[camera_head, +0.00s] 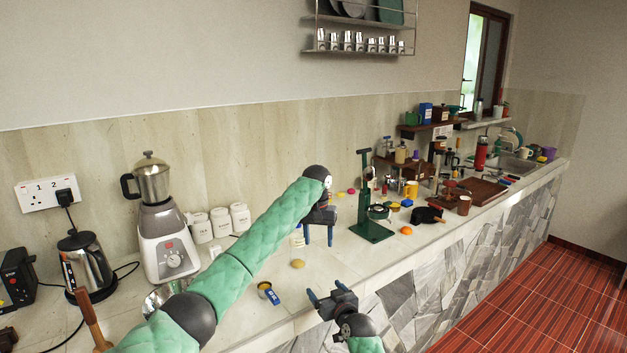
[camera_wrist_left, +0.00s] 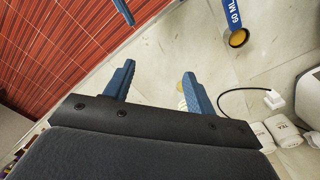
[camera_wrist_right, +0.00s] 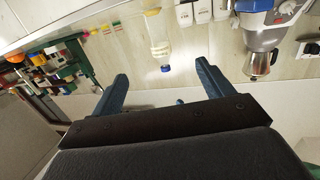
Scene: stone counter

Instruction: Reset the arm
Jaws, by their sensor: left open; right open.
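My left gripper (camera_head: 318,243) hangs over the counter with its blue fingers pointing down, open and empty. In the left wrist view, the left gripper (camera_wrist_left: 160,75) has its two fingers apart, with a round yellowish thing partly hidden behind one finger. My right gripper (camera_head: 328,294) is lower, by the counter's front edge, with its fingers apart and nothing between them. In the right wrist view, the right gripper (camera_wrist_right: 162,70) is also open and faces the counter and wall.
A blue-handled measuring cup (camera_head: 269,292), a yellowish round thing (camera_head: 297,264) and a clear bottle (camera_head: 297,238) are near the grippers. A blender (camera_head: 165,245) and kettle (camera_head: 86,262) stand left. A green stand (camera_head: 371,232) stands right. Front counter has some bare room.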

